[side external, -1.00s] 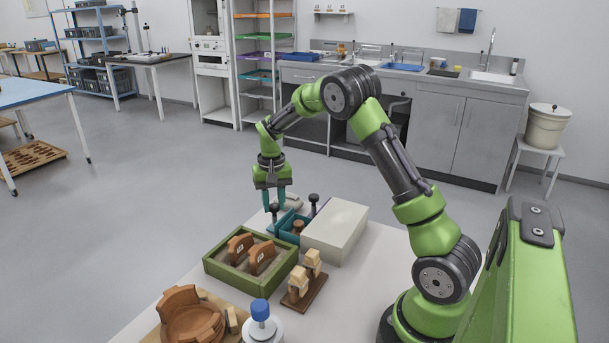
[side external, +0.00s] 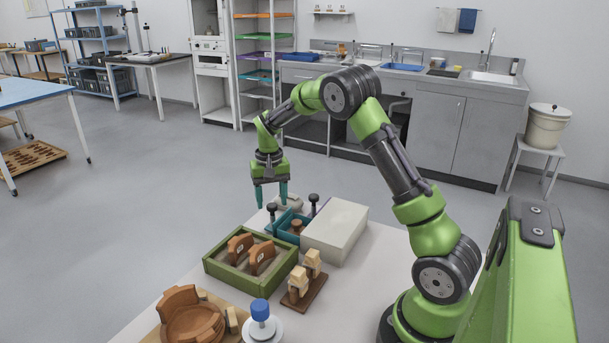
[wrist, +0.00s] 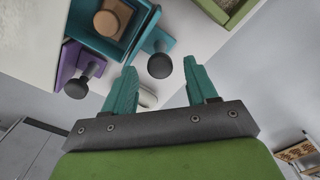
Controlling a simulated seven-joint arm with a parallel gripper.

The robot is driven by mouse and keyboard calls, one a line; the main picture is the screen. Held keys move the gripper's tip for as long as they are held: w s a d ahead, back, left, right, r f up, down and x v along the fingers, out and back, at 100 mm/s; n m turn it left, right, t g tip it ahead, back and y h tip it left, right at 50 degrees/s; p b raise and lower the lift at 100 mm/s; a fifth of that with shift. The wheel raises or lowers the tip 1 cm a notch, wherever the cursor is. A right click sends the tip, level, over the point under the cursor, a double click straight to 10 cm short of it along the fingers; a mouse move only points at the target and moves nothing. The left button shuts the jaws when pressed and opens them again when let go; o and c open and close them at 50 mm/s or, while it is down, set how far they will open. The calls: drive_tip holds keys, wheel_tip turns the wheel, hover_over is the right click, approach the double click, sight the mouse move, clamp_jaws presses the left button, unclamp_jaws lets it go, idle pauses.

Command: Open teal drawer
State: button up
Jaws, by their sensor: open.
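The teal drawer (side external: 282,231) is pulled out from the white cabinet block (side external: 337,230). In the wrist view, the teal drawer (wrist: 148,18) shows its open inside with a brown round-topped object (wrist: 112,18) in it. The knob (side external: 272,207) also shows in the side view.
A purple drawer (wrist: 70,62) with a dark knob (wrist: 77,88) sits beside the teal one. A green sand tray (side external: 235,280) with brown sherds lies next to the drawer.

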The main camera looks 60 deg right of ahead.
wheel_tip(320, 180, up, 16)
idle(0.3)
drive_tip(key=shift+f, duration=0.1)
drive_tip(key=s+a+n+t+y, duration=0.2)
drive_tip(key=s+a+n+t, duration=0.3)
drive_tip(key=s+a, duration=1.6)
drive_tip(key=shift+s+r+t, duration=0.15)
drive_tip(key=shift+r+t, duration=0.2)
drive_tip(key=shift+t, duration=0.75)
